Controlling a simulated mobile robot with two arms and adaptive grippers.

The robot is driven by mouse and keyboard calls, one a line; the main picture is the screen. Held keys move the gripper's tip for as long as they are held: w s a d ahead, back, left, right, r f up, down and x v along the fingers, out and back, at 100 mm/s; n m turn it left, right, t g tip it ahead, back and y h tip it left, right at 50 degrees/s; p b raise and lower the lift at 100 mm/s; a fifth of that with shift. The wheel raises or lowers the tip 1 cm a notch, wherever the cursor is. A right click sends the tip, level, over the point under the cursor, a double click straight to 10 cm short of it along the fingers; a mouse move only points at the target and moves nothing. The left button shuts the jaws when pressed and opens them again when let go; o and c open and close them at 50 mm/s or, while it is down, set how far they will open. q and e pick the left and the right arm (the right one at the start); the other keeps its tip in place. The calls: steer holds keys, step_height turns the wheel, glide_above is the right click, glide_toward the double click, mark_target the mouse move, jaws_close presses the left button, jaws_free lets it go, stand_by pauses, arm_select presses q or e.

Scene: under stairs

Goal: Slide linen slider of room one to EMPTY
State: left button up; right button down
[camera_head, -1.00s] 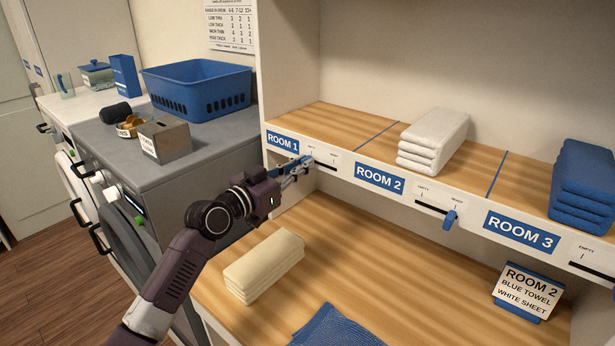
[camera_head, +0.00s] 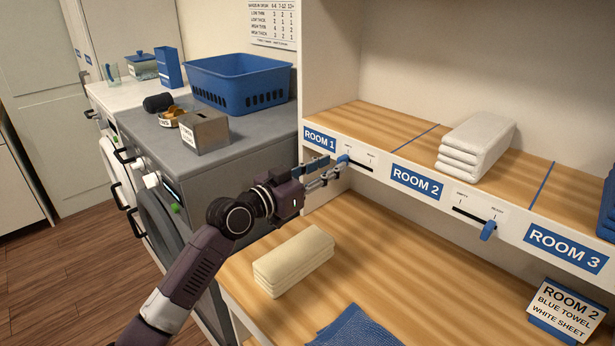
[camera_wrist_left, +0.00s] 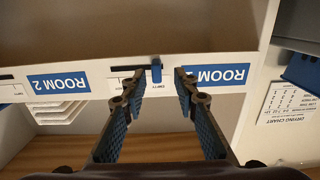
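The ROOM 1 slider has a blue knob (camera_head: 343,159) on the shelf's front edge, at the left end of its slot, by the EMPTY label. In the left wrist view, which is upside down, the knob (camera_wrist_left: 156,70) stands close to the word EMPTY, with the dark slot running off to the left. My left gripper (camera_head: 326,172) is just in front of the knob. In the wrist view its two fingers (camera_wrist_left: 155,83) are spread apart, with the knob showing between their tips and nothing held. My right gripper is not in view.
The ROOM 2 slider knob (camera_head: 488,230) is at the READY end. White folded linen (camera_head: 477,143) lies on the upper shelf. A cream folded stack (camera_head: 293,262) and a blue cloth (camera_head: 357,328) lie below. A blue basket (camera_head: 238,82) stands on the machines at left.

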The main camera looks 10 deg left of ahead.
arm_select(q)
steer(key=v, duration=0.9)
steer(key=shift+a, duration=0.2)
steer(key=shift+s, duration=0.1)
